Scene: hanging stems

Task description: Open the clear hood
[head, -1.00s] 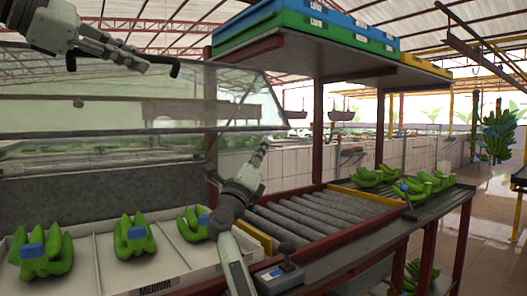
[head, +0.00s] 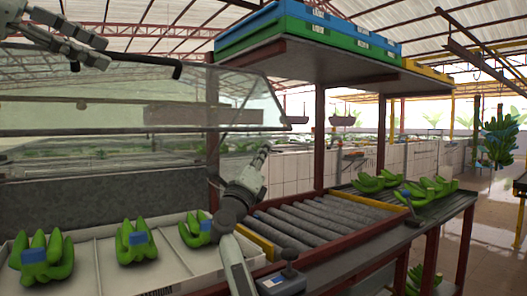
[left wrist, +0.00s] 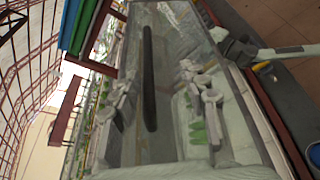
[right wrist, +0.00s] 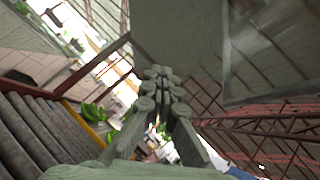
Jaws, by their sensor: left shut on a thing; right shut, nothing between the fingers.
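The clear hood (head: 190,97) is a see-through panel raised above the white tray, its lower edge level with the tops of the rollers' posts. A black handle bar (head: 150,67) runs along its upper edge; in the left wrist view the dark bar (left wrist: 149,80) lies between my fingers. My left gripper (head: 103,55) is at the bar, shut on it; its fingers also show in the left wrist view (left wrist: 160,100). The exact contact is unclear. My right gripper (head: 264,148) is shut and empty, below the hood's right corner; it also shows in the right wrist view (right wrist: 160,75).
The white tray (head: 98,262) holds several green banana clusters. A roller conveyor (head: 310,228) lies to the right, with more bananas (head: 432,188) beyond. A shelf (head: 330,72) with blue and green crates overhangs at the upper right. A joystick box (head: 284,281) stands at the front.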

